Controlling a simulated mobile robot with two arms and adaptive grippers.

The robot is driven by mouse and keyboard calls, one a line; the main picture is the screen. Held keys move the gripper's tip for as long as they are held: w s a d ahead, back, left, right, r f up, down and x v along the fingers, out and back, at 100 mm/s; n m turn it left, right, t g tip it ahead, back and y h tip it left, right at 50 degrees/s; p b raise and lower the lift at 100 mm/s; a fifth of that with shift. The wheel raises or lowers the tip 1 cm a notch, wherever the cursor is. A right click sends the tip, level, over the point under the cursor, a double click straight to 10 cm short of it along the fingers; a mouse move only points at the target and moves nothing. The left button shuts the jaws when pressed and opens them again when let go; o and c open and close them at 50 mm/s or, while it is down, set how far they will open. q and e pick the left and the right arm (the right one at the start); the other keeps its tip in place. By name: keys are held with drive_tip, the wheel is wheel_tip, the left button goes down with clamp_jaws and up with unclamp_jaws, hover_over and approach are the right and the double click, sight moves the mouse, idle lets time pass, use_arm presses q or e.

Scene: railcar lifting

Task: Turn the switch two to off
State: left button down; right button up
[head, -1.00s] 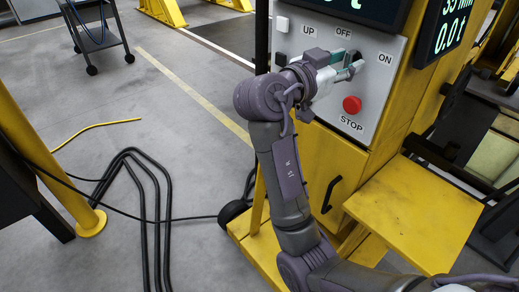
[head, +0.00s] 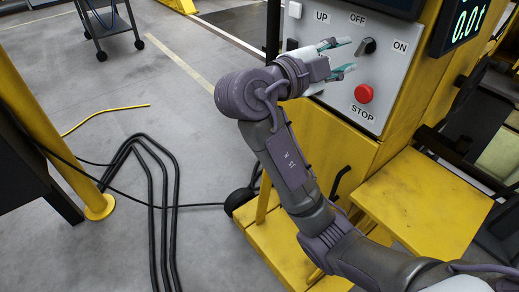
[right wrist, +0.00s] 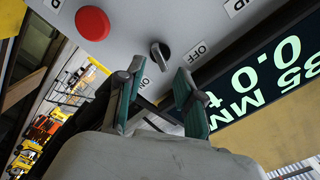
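A black rotary switch (head: 366,46) with OFF and ON labels sits on the grey control panel (head: 329,28). It also shows in the right wrist view (right wrist: 160,56), just beyond the fingertips. I cannot tell for sure which label its handle points at. My right gripper (head: 346,56) is open and empty, just left of the switch in the head view and apart from it. In the right wrist view, its two green-padded fingers (right wrist: 160,74) point toward the panel, spread to either side of the switch. My left gripper is not in view.
A red STOP button (head: 364,93) is below the switch. A lit display (head: 470,22) is at the right. A yellow platform (head: 424,203) juts out below. Black cables (head: 152,200) lie on the floor at left.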

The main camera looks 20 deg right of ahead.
drive_tip(key=b+v, duration=0.2)
drive_tip(key=v, duration=0.7)
drive_tip(key=w+a+f+n+t+y+p, duration=0.2)
drive_tip(key=w+f+n+t+y+p, duration=0.15)
drive_tip(key=w+f+n, duration=0.8)
drive_tip(key=w+f+n+y+p, duration=0.1)
drive_tip(key=f+n, duration=0.4)
drive_tip(key=f, duration=0.5)
drive_tip(key=w+a+f+n+y+p, duration=0.1)
drive_tip(key=w+f+n+y, duration=0.2)
drive_tip(key=f, duration=0.7)
drive_tip(key=shift+a+n+y+p, duration=0.2)
drive_tip(key=shift+n+y+p, duration=0.1)
drive_tip(key=shift+n+y, duration=0.5)
